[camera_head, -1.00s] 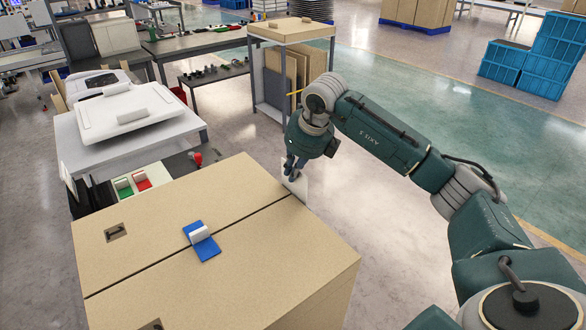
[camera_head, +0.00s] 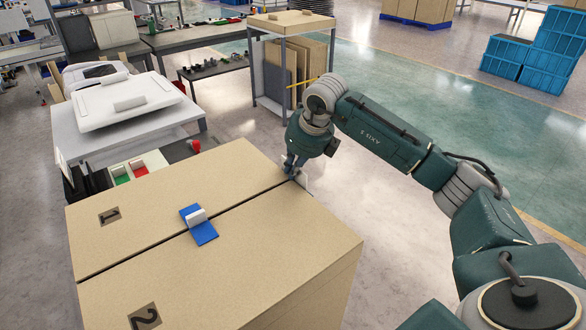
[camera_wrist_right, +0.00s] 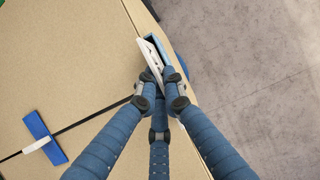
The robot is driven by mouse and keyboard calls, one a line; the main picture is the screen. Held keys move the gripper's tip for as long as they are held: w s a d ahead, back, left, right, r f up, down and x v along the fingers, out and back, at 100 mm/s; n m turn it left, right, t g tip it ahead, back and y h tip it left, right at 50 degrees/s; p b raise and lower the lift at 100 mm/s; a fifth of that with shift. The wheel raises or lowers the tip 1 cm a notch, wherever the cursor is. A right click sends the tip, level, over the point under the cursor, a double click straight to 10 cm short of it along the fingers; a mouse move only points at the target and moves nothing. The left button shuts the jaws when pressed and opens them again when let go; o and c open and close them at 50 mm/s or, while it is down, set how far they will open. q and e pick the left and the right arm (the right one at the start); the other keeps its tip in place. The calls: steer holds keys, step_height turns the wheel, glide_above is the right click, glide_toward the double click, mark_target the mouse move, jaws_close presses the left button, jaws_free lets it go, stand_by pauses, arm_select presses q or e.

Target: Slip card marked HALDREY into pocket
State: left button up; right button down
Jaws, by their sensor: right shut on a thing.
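My right gripper (camera_head: 294,168) is shut on a white card (camera_head: 304,180) at the far edge of the tan boxes. The right wrist view shows the card (camera_wrist_right: 150,56) tilted between the fingertips, beside a blue edged holder (camera_wrist_right: 154,40) at the box side. This may be the pocket; I cannot tell whether the card is inside it or only beside it. No lettering on the card is readable. My left gripper is not in view.
Two tan box tops (camera_head: 160,205), marked 1 and 2, meet at a dark seam. A blue plate (camera_head: 203,232) with a white block (camera_head: 196,216) lies across the seam. A white table (camera_head: 150,140) stands at left. Open floor (camera_head: 400,240) lies right of the boxes.

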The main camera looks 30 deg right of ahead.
steer(key=shift+s+a+f, duration=0.1)
steer(key=shift+s+f, duration=0.25)
steer(key=shift+f, duration=0.3)
steer(key=c, duration=1.8)
jaws_free()
steer(key=shift+w, duration=0.25)
steer(key=o, duration=0.5)
steer(key=shift+c, duration=0.2)
steer(key=shift+r, duration=0.1)
steer(key=shift+r, duration=0.1)
step_height(320, 180, up, 7)
steer(key=p, duration=0.4)
steer(key=shift+p, duration=0.4)
steer(key=shift+w, duration=0.1)
